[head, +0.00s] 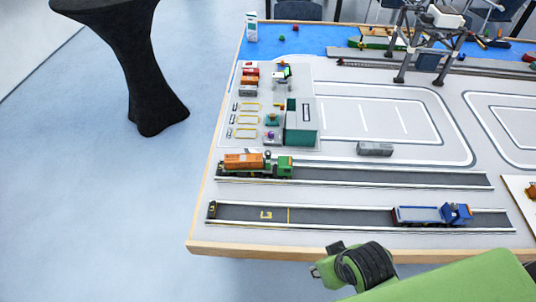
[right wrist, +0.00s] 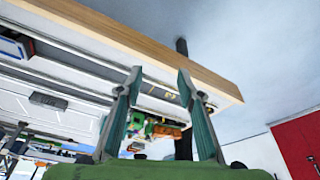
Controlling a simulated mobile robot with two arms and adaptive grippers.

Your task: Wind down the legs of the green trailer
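A toy truck with a green cab (head: 284,167) stands in the back lane at the left of the table in the head view. Its trailer carries an orange container (head: 243,161). The trailer's legs are too small to make out. In the right wrist view, the orange container (right wrist: 167,133) shows beyond my fingers, partly hidden by one of them. My right gripper (right wrist: 160,72) is open and empty, its two teal fingers apart near the table's wooden edge. In the head view my right arm is at the bottom right, in front of the table. My left gripper is not in view.
A blue truck (head: 430,214) stands in the front lane, whose left part (head: 330,216) is clear. A grey block (head: 375,149) lies behind the back lane. A gantry crane (head: 406,70) stands at the back. A black pedestal table (head: 143,75) stands at the left.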

